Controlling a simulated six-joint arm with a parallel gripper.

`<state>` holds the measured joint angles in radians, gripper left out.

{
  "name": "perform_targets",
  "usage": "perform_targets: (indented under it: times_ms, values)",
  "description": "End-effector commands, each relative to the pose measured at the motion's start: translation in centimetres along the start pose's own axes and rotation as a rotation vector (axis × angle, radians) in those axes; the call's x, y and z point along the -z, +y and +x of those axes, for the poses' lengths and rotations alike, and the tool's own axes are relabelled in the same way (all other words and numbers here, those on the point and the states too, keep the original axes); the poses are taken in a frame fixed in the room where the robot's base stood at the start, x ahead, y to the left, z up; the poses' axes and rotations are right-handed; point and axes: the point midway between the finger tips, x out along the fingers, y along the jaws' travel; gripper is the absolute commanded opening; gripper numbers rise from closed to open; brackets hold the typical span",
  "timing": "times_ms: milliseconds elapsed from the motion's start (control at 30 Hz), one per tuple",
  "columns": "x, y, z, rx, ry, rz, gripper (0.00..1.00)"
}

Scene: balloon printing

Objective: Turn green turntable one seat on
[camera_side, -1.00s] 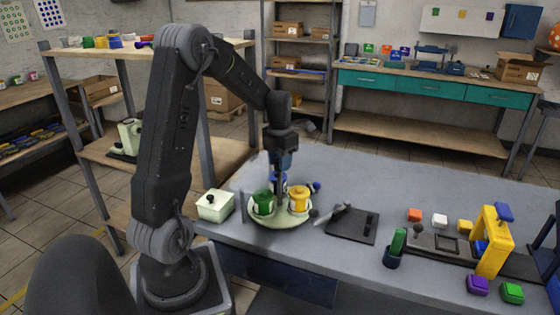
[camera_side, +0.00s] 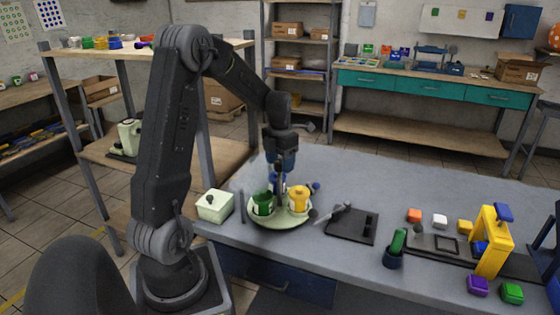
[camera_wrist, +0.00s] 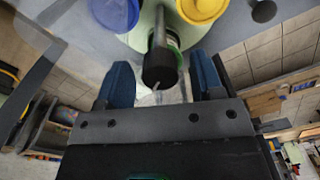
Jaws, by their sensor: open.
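The pale green round turntable (camera_side: 281,221) stands on the grey table near its front left part. It carries a green pot (camera_side: 262,203) at the left, a yellow pot (camera_side: 298,199) at the right and a blue pot (camera_side: 278,184) behind, partly hidden. My gripper (camera_side: 281,178) points down over the turntable. In the wrist view its two blue fingers (camera_wrist: 162,78) are apart, with a dark upright cylinder (camera_wrist: 160,66) showing between or just beyond them. I cannot tell whether they touch it. The yellow pot and a blue pot also show there.
A pale lidded box (camera_side: 215,206) stands left of the turntable. A dark pad (camera_side: 352,226) with a grey-handled tool lies to the right. A green-topped holder (camera_side: 394,249), small coloured blocks and a yellow press (camera_side: 493,242) stand farther right.

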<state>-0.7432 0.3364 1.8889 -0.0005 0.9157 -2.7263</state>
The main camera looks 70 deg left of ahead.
Motion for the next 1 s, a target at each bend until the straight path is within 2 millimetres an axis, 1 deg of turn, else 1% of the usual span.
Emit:
perform_targets:
  times_ms: [133, 267, 367, 500, 700, 833, 1000]
  values:
    - [0.0, 0.0, -0.5, -0.001, -0.001, 0.0, 0.61]
    - [-0.1, 0.1, -2.1, -0.002, -0.004, 0.0, 0.61]
    - [-0.1, 0.1, -4.2, -0.002, -0.005, 0.0, 0.61]
    - [-0.1, 0.0, -7.5, -0.003, -0.006, 0.0, 0.61]
    - [0.0, 0.0, -11.4, -0.002, -0.004, 0.0, 0.61]
    - [-0.1, 0.0, -12.9, -0.001, -0.002, 0.0, 0.61]
    - [0.0, 0.0, -13.8, 0.0, -0.001, 0.0, 0.61]
